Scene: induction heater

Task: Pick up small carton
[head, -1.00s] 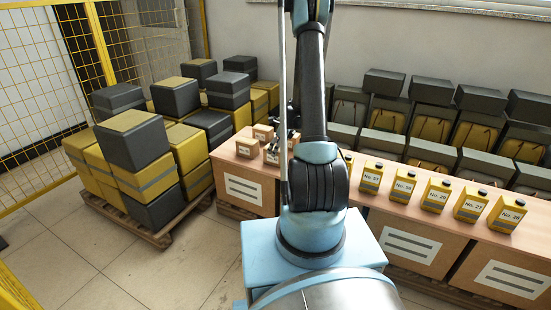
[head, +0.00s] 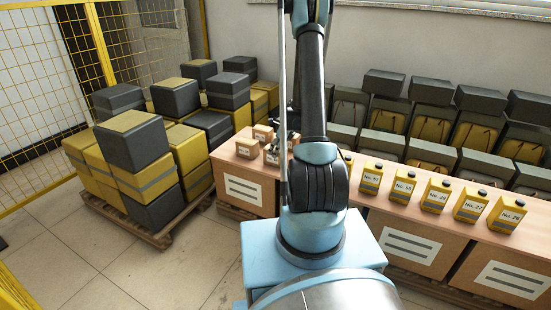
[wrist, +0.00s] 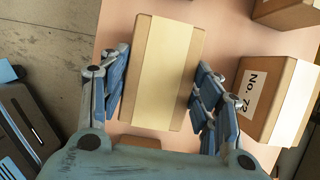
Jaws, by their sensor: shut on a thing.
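A small brown carton (wrist: 160,72) with a pale tape band across its top lies between the two fingers of my gripper (wrist: 160,95) in the wrist view. The fingers are shut on its left and right sides. In the head view my arm covers most of the gripper and the held carton. Other small cartons (head: 247,147) stand on the wooden bench top at the left of my arm. In the wrist view a carton labelled "No. 72" (wrist: 262,98) stands close to the right finger.
Another carton (wrist: 287,12) is at the top right of the wrist view. Several yellow numbered containers (head: 436,195) line the bench right of my arm. A pallet (head: 150,232) of stacked yellow and black boxes stands at left. The floor (head: 120,265) in front is clear.

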